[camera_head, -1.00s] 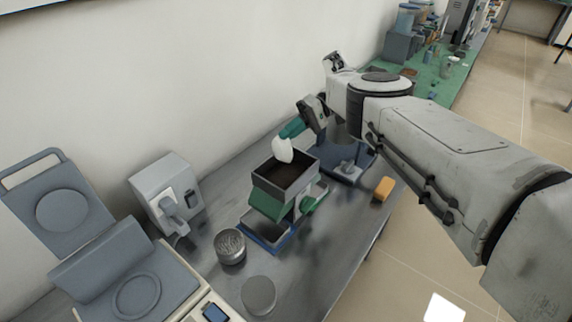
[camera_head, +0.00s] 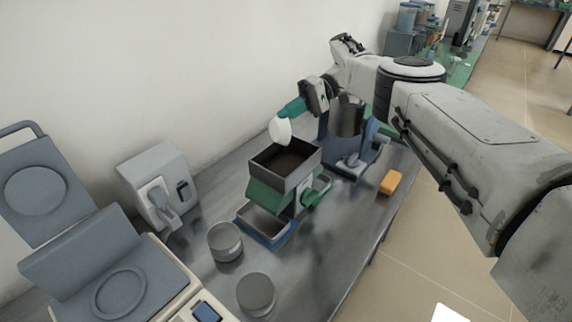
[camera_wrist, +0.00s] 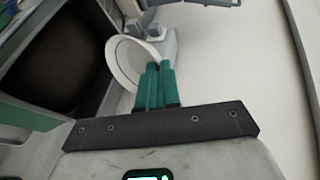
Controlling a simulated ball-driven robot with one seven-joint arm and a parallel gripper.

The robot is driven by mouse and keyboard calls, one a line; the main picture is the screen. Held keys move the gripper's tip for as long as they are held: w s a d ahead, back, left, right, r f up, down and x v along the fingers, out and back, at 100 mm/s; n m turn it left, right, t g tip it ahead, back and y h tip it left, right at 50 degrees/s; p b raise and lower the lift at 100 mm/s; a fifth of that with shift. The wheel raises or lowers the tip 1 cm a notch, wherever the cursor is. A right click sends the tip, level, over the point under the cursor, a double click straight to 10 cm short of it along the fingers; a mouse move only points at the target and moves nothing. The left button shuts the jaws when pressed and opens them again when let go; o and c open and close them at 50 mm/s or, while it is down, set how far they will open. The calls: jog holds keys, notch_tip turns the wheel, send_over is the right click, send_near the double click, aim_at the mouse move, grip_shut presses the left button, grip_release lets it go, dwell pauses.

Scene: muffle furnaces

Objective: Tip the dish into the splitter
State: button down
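The splitter (camera_head: 268,197) stands on the bench, a green and grey device with a square open hopper on top. Dark brown material lies inside the hopper. The white dish (camera_head: 280,130) is tipped steeply on its side, just above and behind the hopper's back left rim. My gripper (camera_head: 292,108) has green fingers shut on the dish's edge. In the wrist view the dish (camera_wrist: 122,60) shows its pale, seemingly empty inside beside the dark hopper opening (camera_wrist: 62,62). The shut fingers (camera_wrist: 155,85) are at its rim.
A blue-grey stand with a metal cylinder (camera_head: 347,118) is right of the splitter. An orange block (camera_head: 390,182) lies near the bench edge. Two round metal tins (camera_head: 225,241) (camera_head: 256,293) stand in front. A grey boxy device (camera_head: 158,190) is at the left by the wall.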

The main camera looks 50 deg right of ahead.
jog(key=shift+w+d+f+b, duration=0.1)
jog(key=shift+w+b, duration=0.2)
jog(key=shift+b, duration=0.75)
jog(key=p, duration=0.3)
jog(key=s+p, duration=0.1)
jog(key=p, duration=0.2)
jog(key=shift+s+a+f+p, duration=0.3)
jog(key=shift+p, duration=0.05)
jog(key=w+b, duration=0.1)
jog(key=b, duration=0.4)
jog(key=shift+w+d, duration=0.1)
jog(key=shift+d, duration=0.1)
jog(key=s+p, duration=0.1)
jog(key=p, duration=0.3)
jog(key=s+p, duration=0.1)
jog(key=p, duration=0.2)
jog(key=shift+a+r+p, duration=0.35)
jog(key=shift+r+p, duration=0.05)
